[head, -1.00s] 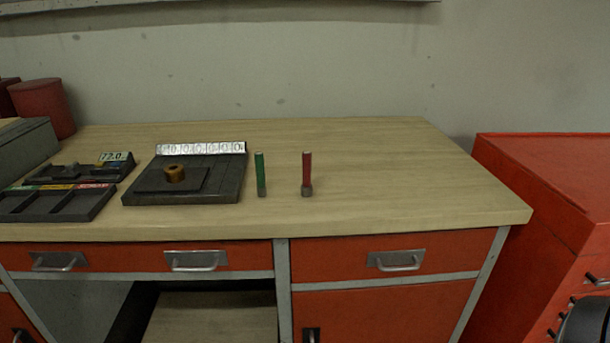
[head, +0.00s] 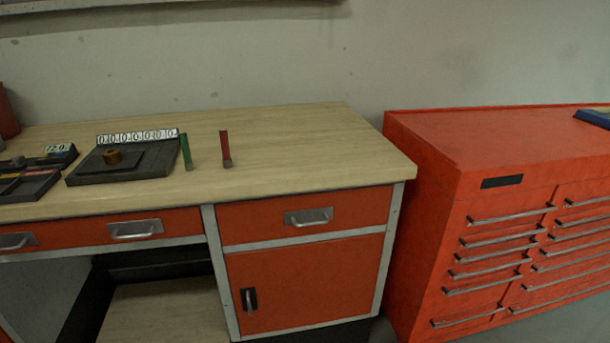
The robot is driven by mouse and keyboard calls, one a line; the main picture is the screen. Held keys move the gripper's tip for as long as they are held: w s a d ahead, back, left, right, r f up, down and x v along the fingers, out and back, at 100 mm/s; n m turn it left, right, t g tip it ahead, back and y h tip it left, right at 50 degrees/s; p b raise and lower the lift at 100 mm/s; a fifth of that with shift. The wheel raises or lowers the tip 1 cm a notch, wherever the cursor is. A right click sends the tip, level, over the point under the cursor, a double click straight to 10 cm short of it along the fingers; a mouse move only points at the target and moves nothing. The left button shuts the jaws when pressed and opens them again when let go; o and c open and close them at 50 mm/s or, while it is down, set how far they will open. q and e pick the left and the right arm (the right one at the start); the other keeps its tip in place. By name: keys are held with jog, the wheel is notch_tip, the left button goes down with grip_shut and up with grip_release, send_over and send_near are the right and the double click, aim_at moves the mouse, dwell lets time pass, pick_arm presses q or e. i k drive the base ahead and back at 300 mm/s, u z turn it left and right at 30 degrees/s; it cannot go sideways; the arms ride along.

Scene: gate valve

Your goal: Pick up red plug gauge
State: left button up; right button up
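The red plug gauge (head: 225,148) stands upright on the wooden bench top, with a red handle above and a short grey end at the bottom. The green plug gauge (head: 186,152) stands upright just to its left. Nothing touches the red gauge. Neither of my grippers shows in the head view, so their state cannot be seen.
Dark trays (head: 28,185) lie further left. The bench top (head: 310,150) is clear on the right. A red tool cabinet (head: 440,140) stands beside the bench.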

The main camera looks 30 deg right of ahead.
aim_at(227, 161)
jog(key=z, duration=0.4)
jog(key=k, duration=0.4)
jog(key=u, duration=1.05)
jog(key=i, duration=1.75)
jog(key=z, duration=1)
